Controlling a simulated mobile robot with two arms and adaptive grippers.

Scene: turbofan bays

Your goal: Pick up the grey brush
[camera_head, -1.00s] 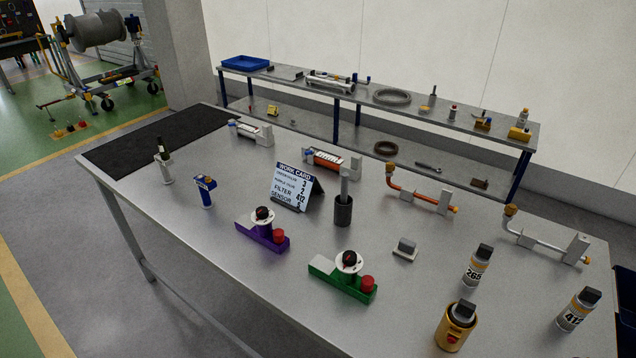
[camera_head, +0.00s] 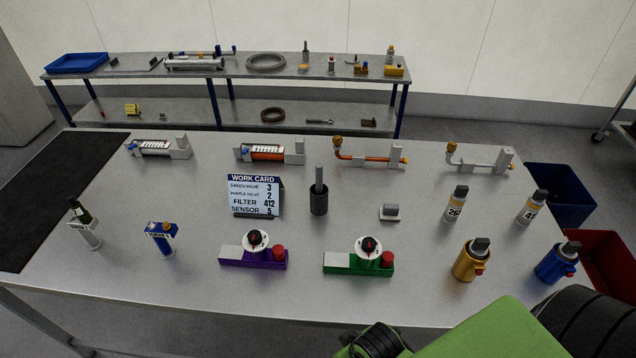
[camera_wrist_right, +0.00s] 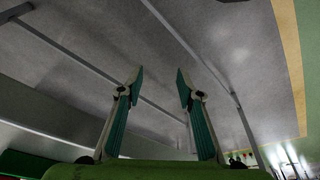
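A dark cylindrical cup (camera_head: 319,204) stands upright near the middle of the bench, with a grey upright handle (camera_head: 319,175) rising out of it. This looks like the grey brush; its lower part is hidden in the cup. My right gripper (camera_wrist_right: 160,88) shows in the right wrist view with its two fingers apart and nothing between them. My green right arm (camera_head: 492,335) shows at the lower right of the head view, near the front edge of the bench and well apart from the cup. My left gripper is not in view.
A work card (camera_head: 254,197) stands left of the cup and a small grey block (camera_head: 390,212) right of it. Purple (camera_head: 254,257) and green (camera_head: 358,263) valve units stand in front. Gold (camera_head: 471,261) and blue (camera_head: 556,263) canisters stand near my right arm.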

